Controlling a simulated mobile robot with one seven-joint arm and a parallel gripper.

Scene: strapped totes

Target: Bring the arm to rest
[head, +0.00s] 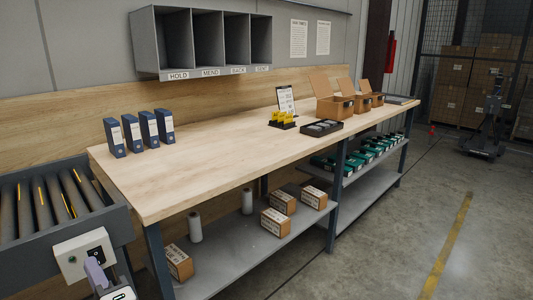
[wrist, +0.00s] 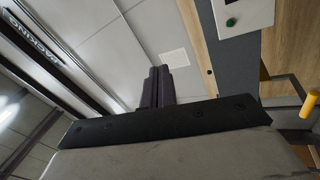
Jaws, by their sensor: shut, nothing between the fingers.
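My gripper (wrist: 160,71) shows in the wrist view as two dark fingers side by side, shut with nothing between them. They point at a pale panelled wall and touch nothing that I can see. In the head view, a pale, lilac-tinted piece at the bottom left edge, in front of the control box, looks like part of my arm. The fingers cannot be made out clearly there.
A control box (head: 84,252) is fixed to the roller conveyor (head: 118,226) at left. The wooden bench (head: 215,160) carries blue binders (head: 134,134), a black tray (head: 321,128) and open cartons (head: 333,104). Grey pigeonholes (head: 205,45) hang above. Floor at right is mostly clear.

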